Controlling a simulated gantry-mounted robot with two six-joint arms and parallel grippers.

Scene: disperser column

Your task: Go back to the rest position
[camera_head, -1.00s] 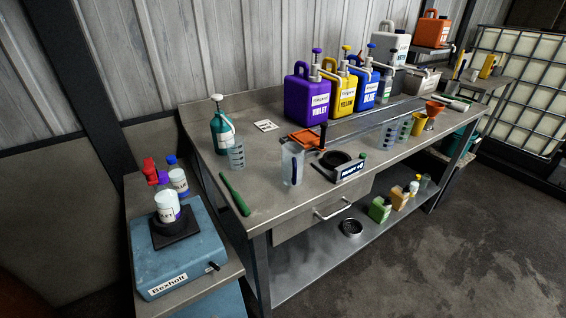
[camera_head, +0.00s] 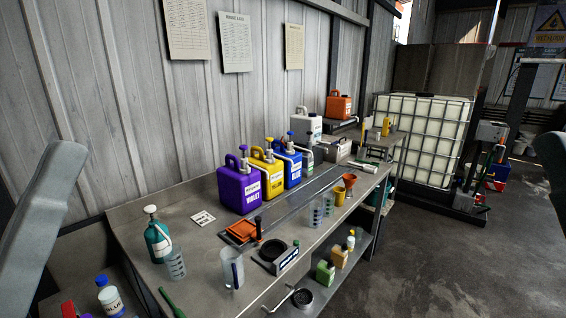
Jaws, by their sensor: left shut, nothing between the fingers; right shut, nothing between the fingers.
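Neither of my grippers shows in the head view. A grey link of my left arm rises along the left edge, and a dark grey part of mine shows at the right edge. The metal workbench (camera_head: 188,238) runs away from me along the wall. On it stand the violet jug (camera_head: 240,187), the yellow jug (camera_head: 268,174) and the blue jug (camera_head: 288,166), upright in a row. A teal pump bottle (camera_head: 158,238) and a clear measuring cup (camera_head: 232,268) stand at its near end.
A white caged tank (camera_head: 425,140) stands at the far right. The concrete floor (camera_head: 440,260) right of the bench is clear.

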